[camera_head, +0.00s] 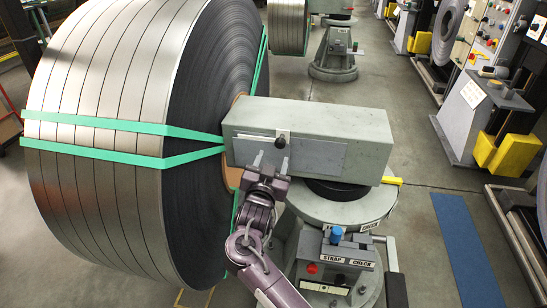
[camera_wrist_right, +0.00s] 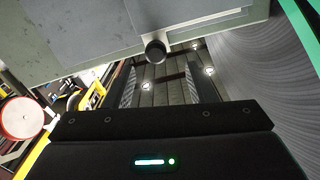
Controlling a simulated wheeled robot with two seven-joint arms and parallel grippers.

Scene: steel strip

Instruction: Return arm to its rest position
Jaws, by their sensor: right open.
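My right gripper (camera_head: 269,163) is in front of the grey box-shaped arm (camera_head: 315,125) that reaches into the middle of the big steel strip coil (camera_head: 105,65). Its two fingers (camera_wrist_right: 160,80) are apart with nothing between them in the wrist view. A black knob (camera_head: 281,141) on the box's plate (camera_head: 318,156) is just above the fingertips; it also shows in the wrist view (camera_wrist_right: 155,50). I cannot tell whether the fingers touch the plate. My left gripper is not in view.
Green straps (camera_head: 90,122) bind the coil. Below the box stand a round pedestal (camera_head: 340,207) and a small panel labelled STRAP CHECK (camera_head: 345,262) with a blue knob (camera_head: 336,234). A blue floor mat (camera_head: 465,245) and yellow bins (camera_head: 507,153) are on the right. Open floor lies between.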

